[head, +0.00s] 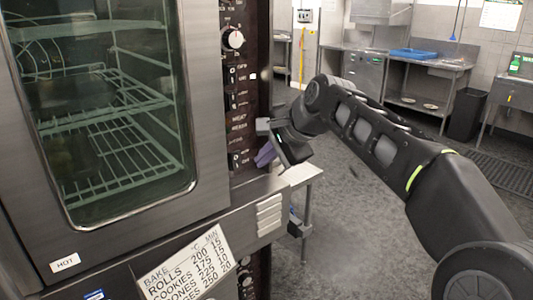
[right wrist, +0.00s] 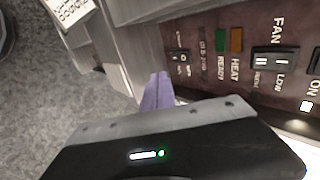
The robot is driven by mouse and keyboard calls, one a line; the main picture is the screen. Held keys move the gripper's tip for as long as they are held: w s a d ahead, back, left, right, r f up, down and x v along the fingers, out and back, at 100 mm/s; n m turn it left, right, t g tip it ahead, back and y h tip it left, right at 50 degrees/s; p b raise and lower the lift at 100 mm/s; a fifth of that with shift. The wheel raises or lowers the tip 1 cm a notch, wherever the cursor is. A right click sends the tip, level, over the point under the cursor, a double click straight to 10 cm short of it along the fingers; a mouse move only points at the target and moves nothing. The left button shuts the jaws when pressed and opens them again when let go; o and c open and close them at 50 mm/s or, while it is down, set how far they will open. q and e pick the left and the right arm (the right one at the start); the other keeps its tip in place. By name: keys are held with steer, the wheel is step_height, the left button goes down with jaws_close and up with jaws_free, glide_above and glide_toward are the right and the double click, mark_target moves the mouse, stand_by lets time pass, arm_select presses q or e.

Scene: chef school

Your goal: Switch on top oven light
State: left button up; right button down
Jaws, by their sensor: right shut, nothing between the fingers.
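The top oven (head: 213,90) stands at the left with its glass door shut. Its dark brown control panel (head: 238,75) runs down the right side of the door. My right gripper (head: 264,156) is shut and empty, its purple fingers pointing at the lower end of that panel. In the right wrist view the purple fingertips (right wrist: 158,80) are just short of a small black switch (right wrist: 180,57); I cannot tell whether they touch the panel. The switch's label is too small to read. A black FAN switch (right wrist: 275,60) lies further right. My left gripper is not in view.
A green READY light (right wrist: 221,39) and an orange HEAT light (right wrist: 237,39) sit between the switches. A round knob (head: 233,39) is higher up. A card of baking times (head: 187,264) hangs below the door. Open floor (head: 350,190) lies right of the oven.

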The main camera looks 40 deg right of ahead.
mark_target(237, 168)
steer(key=x, duration=0.7)
steer(key=shift+p, duration=0.4)
steer(key=w+p, duration=0.1)
steer(key=w, duration=0.1)
steer(key=shift+w, duration=0.75)
steer(key=shift+f, duration=0.1)
steer(key=shift+w+f+b, duration=0.15)
steer(key=shift+f+b, duration=0.2)
steer(key=shift+b, duration=0.45)
steer(key=shift+r, duration=0.3)
